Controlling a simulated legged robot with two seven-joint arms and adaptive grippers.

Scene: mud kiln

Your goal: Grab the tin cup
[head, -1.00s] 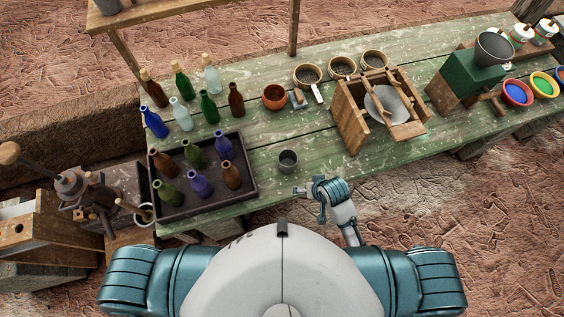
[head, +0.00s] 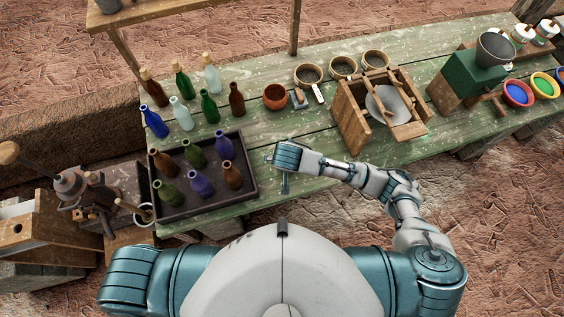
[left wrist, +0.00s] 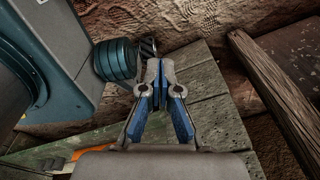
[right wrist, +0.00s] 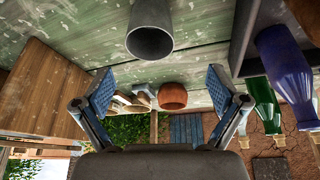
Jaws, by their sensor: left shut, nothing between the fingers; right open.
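The tin cup (right wrist: 150,32) is a plain grey metal cup on the green table. It shows at the top middle of the right wrist view, with its dark open mouth visible. My right gripper (right wrist: 160,88) is open, and the cup lies between the lines of its two blue-padded fingers but beyond the tips in the picture. In the head view my right gripper (head: 286,172) is over the table's front edge and hides the cup. My left gripper (left wrist: 161,82) is shut and empty in the left wrist view, away from the cup; the head view does not show it.
A dark tray (head: 215,205) with several bottles stands left of my right gripper. A wooden box frame (head: 352,122) stands to its right. An orange-brown pot (head: 275,97) sits behind it. More bottles stand at the back left.

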